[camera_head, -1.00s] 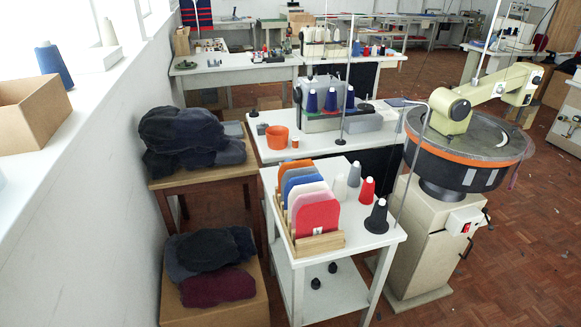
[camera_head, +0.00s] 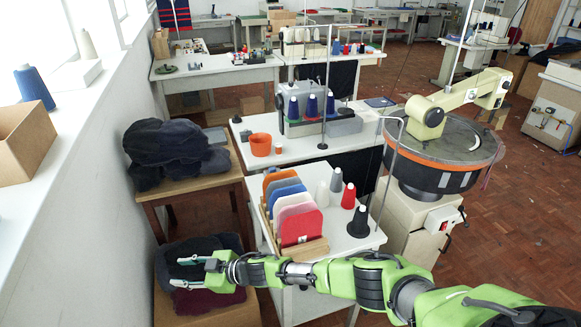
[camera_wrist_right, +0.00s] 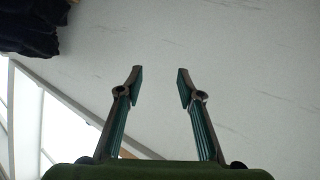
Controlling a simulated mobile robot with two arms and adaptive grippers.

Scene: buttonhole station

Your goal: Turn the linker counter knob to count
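The linker (camera_head: 447,178) stands at the right, a round dark dial with an orange rim on a beige pedestal, with a cream arm over it. A pale control box (camera_head: 441,219) with a small red part sits on its pedestal. I cannot make out which part is the counter knob. My right gripper (camera_head: 180,272) reaches across the front to the lower left, over the dark folded garments and far from the linker. In the right wrist view the gripper (camera_wrist_right: 160,72) has its fingers apart with nothing between them. My left gripper is in neither view.
A white table (camera_head: 352,245) with colored panels in a wooden rack (camera_head: 303,249) and yarn cones stands between my right gripper and the linker. A white wall (camera_head: 85,215) is close on the left. Parquet floor (camera_head: 515,225) is open at the right.

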